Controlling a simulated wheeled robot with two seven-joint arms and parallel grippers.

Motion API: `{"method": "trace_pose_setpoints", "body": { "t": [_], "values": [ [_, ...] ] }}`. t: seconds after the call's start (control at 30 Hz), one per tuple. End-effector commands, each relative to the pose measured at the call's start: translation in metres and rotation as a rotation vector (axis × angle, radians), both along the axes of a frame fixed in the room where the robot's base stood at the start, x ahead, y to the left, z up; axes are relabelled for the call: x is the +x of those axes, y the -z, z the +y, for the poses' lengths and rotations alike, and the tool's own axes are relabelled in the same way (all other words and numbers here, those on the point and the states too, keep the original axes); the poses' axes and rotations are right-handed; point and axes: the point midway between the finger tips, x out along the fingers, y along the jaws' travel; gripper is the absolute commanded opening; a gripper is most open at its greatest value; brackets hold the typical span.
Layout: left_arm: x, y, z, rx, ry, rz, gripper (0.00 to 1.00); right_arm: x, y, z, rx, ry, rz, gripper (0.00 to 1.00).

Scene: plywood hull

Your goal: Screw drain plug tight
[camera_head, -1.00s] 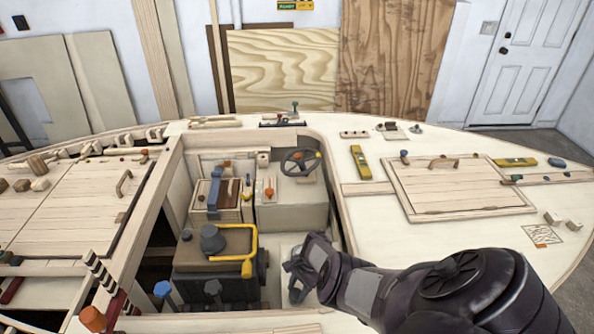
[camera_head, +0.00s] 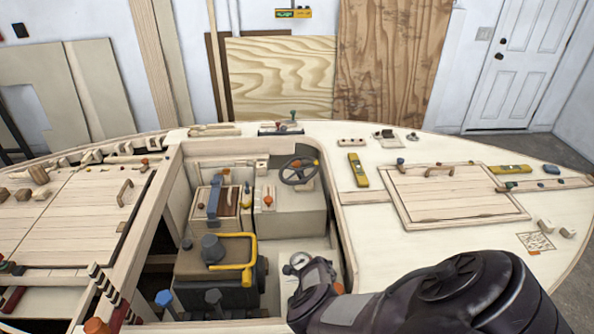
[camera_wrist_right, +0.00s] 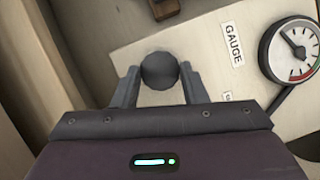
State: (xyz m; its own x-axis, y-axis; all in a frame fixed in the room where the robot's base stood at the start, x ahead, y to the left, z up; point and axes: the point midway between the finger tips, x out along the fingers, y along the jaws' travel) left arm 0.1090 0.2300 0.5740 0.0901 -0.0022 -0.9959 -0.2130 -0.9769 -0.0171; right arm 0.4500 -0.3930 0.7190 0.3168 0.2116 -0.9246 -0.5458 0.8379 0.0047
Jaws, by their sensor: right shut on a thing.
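In the right wrist view a dark grey round knob (camera_wrist_right: 158,70), which I take to be the drain plug, sits in front of a pale panel (camera_wrist_right: 205,65). My right gripper (camera_wrist_right: 160,88) is shut on it, with one finger on each side. The plug's lower part and whatever it seats in are hidden. In the head view my right gripper (camera_head: 308,294) reaches down into the open cockpit, and the plug is hidden there. My left gripper is not in view.
A round gauge (camera_wrist_right: 293,48) beside a "GAUGE" label is close right of the gripper; it also shows in the head view (camera_head: 299,260). An engine block with a yellow handle (camera_head: 247,262) stands left of my arm. Cockpit walls are close around.

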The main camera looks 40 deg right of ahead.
Motion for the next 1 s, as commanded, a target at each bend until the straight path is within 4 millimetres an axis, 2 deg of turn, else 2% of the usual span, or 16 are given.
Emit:
{"method": "trace_pose_setpoints", "body": {
  "t": [0.03, 0.33, 0.9, 0.93, 1.0],
  "values": [
    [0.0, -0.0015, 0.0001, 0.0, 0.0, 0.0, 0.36, 0.0053, -0.0054, -0.0037, -0.007, 0.03, -0.011, 0.16],
    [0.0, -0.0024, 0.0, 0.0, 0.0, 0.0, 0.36, 0.0053, -0.0054, -0.0039, -0.009, 0.146, -0.012, 0.16],
    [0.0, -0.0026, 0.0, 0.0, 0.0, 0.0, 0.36, 0.0057, -0.0055, -0.0038, -0.009, 0.171, -0.013, 0.16],
    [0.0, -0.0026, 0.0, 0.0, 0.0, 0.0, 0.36, 0.0056, -0.0055, -0.0039, -0.009, 0.171, -0.013, 0.43],
    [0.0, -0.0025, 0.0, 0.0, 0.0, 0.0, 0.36, 0.0049, -0.005, -0.0035, -0.009, 0.17, -0.012, 0.52]
  ]
}}
